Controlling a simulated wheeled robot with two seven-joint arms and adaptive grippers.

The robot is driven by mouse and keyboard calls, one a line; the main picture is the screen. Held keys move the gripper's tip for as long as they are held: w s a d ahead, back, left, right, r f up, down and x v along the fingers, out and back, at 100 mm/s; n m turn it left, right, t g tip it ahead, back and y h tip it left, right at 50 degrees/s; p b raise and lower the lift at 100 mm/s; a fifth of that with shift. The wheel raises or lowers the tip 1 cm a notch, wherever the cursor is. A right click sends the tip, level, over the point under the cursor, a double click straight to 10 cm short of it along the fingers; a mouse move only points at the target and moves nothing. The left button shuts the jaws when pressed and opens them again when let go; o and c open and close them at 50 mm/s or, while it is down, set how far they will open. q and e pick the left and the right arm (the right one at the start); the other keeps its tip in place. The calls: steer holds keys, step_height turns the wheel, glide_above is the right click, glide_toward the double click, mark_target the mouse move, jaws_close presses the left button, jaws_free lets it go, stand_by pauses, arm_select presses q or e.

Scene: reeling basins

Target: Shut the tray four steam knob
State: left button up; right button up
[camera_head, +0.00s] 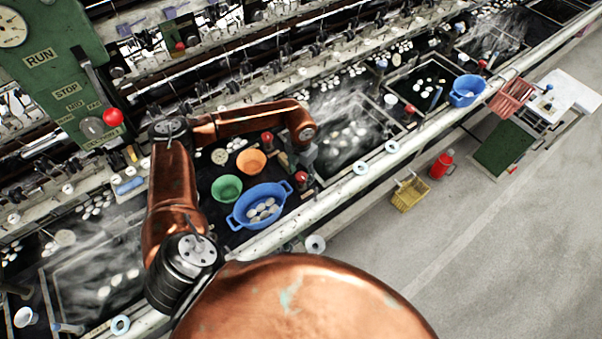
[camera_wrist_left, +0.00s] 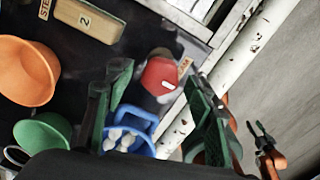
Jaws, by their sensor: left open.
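A red knob (camera_wrist_left: 160,76) with a white mark lies between the spread fingers of my left gripper (camera_wrist_left: 158,88) in the left wrist view. The gripper is open and holds nothing; I cannot tell whether a finger touches the knob. In the head view the left gripper (camera_head: 303,160) hangs over the basin edge, just above this red knob (camera_head: 301,178). I cannot read which tray the knob belongs to. Dark and copper parts at the wrist view's right may be my right gripper.
A blue two-handled basin (camera_head: 239,216) with pale cocoons, a green bowl (camera_head: 227,188) and an orange bowl (camera_head: 251,161) stand left of the gripper. Another red knob (camera_head: 267,137) is behind.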

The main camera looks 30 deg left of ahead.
mark_target(301, 175)
arm_select(q)
step_height(301, 175, up, 12)
stand_by(0.6)
steer(key=shift+c, duration=0.4)
stand_by(0.8)
